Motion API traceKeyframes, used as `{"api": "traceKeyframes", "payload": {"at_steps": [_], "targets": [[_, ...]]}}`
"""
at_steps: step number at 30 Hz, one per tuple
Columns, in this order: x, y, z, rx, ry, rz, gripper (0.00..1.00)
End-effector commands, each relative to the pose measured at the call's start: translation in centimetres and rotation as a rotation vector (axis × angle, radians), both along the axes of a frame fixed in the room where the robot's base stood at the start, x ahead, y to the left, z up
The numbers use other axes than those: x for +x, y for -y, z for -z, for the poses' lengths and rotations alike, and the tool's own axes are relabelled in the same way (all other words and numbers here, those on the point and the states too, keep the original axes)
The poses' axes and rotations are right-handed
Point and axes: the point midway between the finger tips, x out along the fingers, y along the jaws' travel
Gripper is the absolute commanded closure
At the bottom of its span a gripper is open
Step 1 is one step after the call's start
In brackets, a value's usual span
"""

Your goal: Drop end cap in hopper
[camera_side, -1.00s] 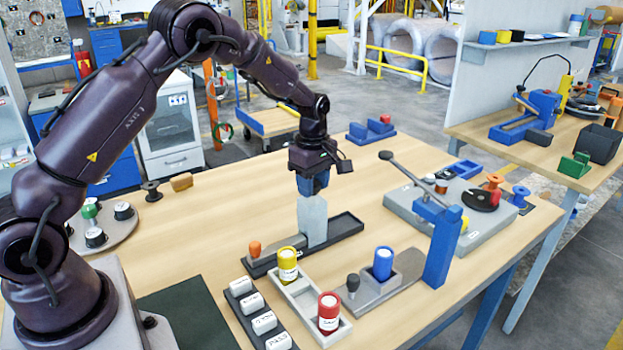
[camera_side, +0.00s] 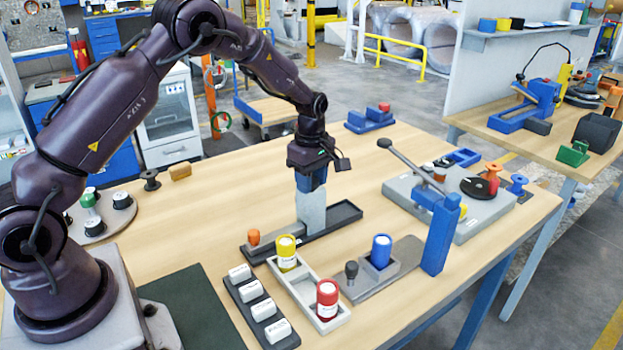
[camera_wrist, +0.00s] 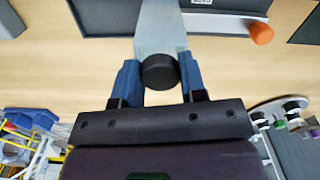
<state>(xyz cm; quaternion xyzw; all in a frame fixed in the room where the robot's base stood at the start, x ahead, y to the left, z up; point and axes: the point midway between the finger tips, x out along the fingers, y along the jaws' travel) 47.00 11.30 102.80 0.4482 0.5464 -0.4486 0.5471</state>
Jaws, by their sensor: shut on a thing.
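My gripper (camera_side: 311,186) has its blue fingers shut on a black round end cap (camera_wrist: 159,71), seen between the fingertips in the wrist view. In the side view the fingers hide the cap. The fingers are directly over a pale grey upright block (camera_side: 311,212), which looks like the hopper. This block stands on a dark grey base (camera_side: 345,216) and also shows in the wrist view (camera_wrist: 160,28). I cannot tell whether the cap touches the block. The block's opening is hidden.
An orange knob (camera_side: 253,237) stands at the base's left end. In front are a yellow bottle (camera_side: 287,253), a red bottle (camera_side: 327,299) and a blue bottle (camera_side: 381,251) in holders. A blue lever post (camera_side: 440,235) stands to the right. The table behind the gripper is mostly clear.

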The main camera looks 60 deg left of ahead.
Motion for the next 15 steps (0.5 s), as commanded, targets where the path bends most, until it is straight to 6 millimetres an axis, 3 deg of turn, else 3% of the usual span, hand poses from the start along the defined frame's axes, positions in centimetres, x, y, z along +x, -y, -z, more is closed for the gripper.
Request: {"api": "traceKeyframes", "payload": {"at_steps": [1,2,5,15], "targets": [[-0.05,-0.02,0.52,0.001,-0.001,0.0,0.83],[-0.05,-0.02,0.53,0.001,-0.001,0.0,0.57],[-0.09,-0.02,0.55,0.001,-0.002,0.0,0.34],[-0.36,0.04,0.64,-0.002,-0.014,0.001,0.32]]}}
